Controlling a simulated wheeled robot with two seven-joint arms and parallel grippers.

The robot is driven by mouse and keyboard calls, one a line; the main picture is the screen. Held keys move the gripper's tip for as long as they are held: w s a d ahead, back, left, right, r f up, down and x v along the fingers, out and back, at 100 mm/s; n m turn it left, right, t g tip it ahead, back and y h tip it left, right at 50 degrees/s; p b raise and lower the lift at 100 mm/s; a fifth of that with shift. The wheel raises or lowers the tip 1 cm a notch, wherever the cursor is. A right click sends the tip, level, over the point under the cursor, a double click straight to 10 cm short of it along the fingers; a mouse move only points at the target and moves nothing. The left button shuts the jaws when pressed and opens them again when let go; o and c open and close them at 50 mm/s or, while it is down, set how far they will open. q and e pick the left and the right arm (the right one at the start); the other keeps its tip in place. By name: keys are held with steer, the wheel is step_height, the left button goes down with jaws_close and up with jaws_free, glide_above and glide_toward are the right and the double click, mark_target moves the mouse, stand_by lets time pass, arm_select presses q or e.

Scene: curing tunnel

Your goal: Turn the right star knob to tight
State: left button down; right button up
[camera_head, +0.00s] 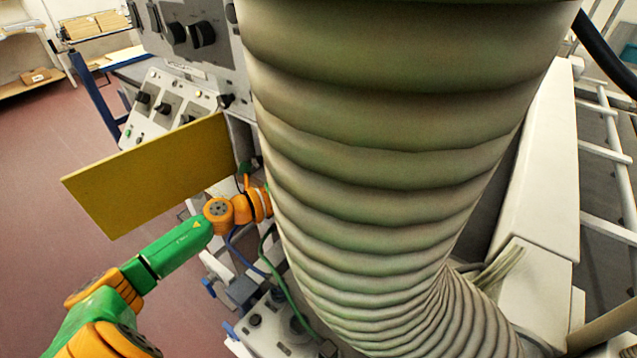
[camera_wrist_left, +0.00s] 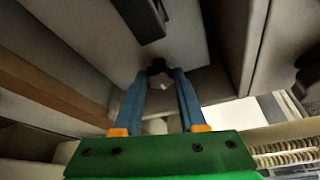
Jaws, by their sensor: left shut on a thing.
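In the left wrist view, my left gripper (camera_wrist_left: 161,73) has two blue fingers closed on a small dark knob (camera_wrist_left: 158,66) on a grey panel. The knob's outline is mostly covered by the fingertips, so I cannot make out its turn position or any marking. In the head view my left arm comes in from the lower left, and its wrist end goes behind the large ribbed duct (camera_head: 380,150). The left gripper and the held knob are hidden there. My right gripper is in neither view.
A yellow panel (camera_head: 150,175) stands beside my left wrist. Control boxes with black knobs (camera_head: 168,105) are behind it. Green and blue cables hang below the wrist. In the wrist view a dark bar (camera_wrist_left: 140,18) is above the fingers. Open floor (camera_head: 40,190) lies at the left.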

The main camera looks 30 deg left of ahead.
arm_select(q)
steer(key=shift+r, duration=0.1)
steer(key=shift+c, duration=2.3)
jaws_free()
steer(key=b+v, duration=0.1)
steer(key=v, duration=0.6)
steer(key=shift+b, duration=0.35)
steer(key=shift+a, duration=0.15)
